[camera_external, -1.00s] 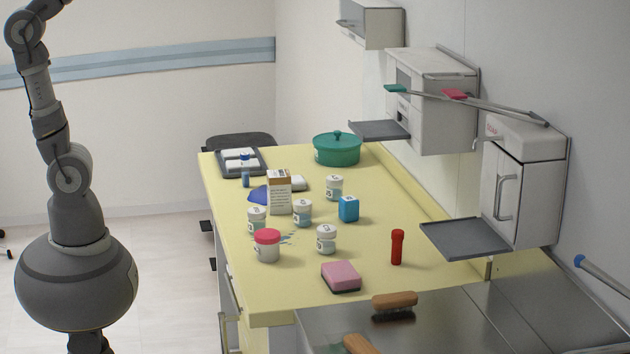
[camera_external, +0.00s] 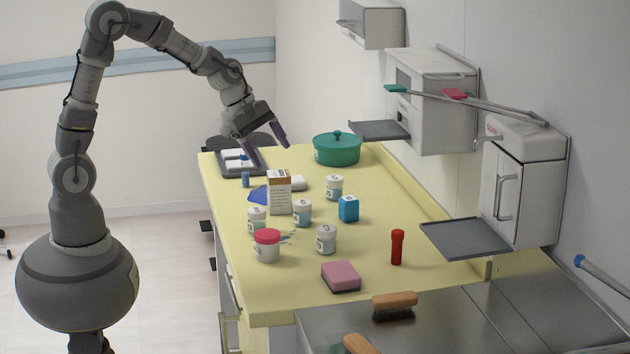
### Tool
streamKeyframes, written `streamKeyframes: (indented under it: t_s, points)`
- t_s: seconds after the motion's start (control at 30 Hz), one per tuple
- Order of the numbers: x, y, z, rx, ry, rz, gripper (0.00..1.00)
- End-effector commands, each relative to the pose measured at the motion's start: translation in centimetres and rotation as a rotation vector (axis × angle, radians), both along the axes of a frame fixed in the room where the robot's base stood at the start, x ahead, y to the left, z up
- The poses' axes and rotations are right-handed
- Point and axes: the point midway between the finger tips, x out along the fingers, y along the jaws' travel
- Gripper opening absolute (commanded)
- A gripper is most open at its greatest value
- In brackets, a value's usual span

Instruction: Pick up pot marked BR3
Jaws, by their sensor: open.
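Several small white-lidded pots with labels stand upright on the yellow counter: one at the back (camera_external: 334,187), one in the middle (camera_external: 302,212), one at the left (camera_external: 257,219) and one nearer the front (camera_external: 326,239). Their markings are too small to read, so I cannot tell which is BR3. My gripper (camera_external: 270,156) is open and empty, above the far left end of the counter, near the dark tray. It is apart from all the pots.
A red-lidded tub (camera_external: 267,246), blue box (camera_external: 348,208), red cylinder (camera_external: 397,247), pink sponge (camera_external: 341,275) and green pot (camera_external: 337,149) share the yellow counter (camera_external: 400,285). Grey shelves (camera_external: 465,238) jut out at right.

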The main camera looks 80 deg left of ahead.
Motion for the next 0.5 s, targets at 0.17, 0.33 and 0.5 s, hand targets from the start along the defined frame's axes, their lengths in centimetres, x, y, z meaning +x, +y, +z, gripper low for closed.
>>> streamKeyframes:
  t_s: [0.17, 0.33, 0.5]
  points:
    - [-4.3, 0.4, -9.5, -0.256, 0.267, 0.408, 0.79]
    - [-5.1, 0.4, -10.8, -0.299, 0.313, 0.493, 0.79]
    - [-4.7, 0.1, -12.2, -0.297, 0.312, 0.489, 0.79]
